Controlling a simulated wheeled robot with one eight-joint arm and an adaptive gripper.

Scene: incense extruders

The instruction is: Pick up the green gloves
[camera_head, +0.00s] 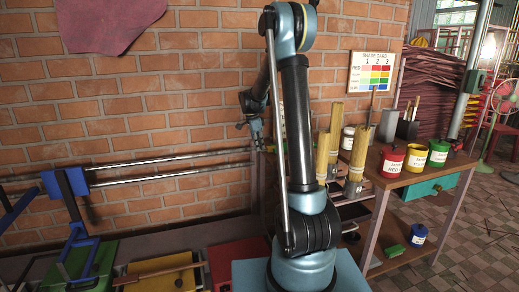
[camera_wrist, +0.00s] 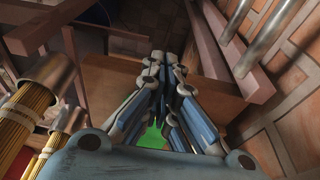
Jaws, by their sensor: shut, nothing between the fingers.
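I cannot surely make out the green gloves. A small green item (camera_head: 394,250) lies low at the right, beside a blue can; it is too small to tell whether it is the gloves. In the wrist view, a bright green patch (camera_wrist: 152,138) shows between my finger links, mostly hidden by them. My gripper (camera_wrist: 171,62) is shut and empty, its fingers together above a brown wooden surface (camera_wrist: 105,75). In the head view my gripper (camera_head: 257,140) is small, near the brick wall and partly behind my arm.
Bundles of tan sticks (camera_head: 357,152) stand upright right of my arm; similar bundles (camera_wrist: 28,108) are close at left in the wrist view. Red (camera_head: 391,162), yellow and green cans stand on the right bench. Metal rails (camera_head: 170,163) run along the wall. A green tray (camera_head: 95,265) sits lower left.

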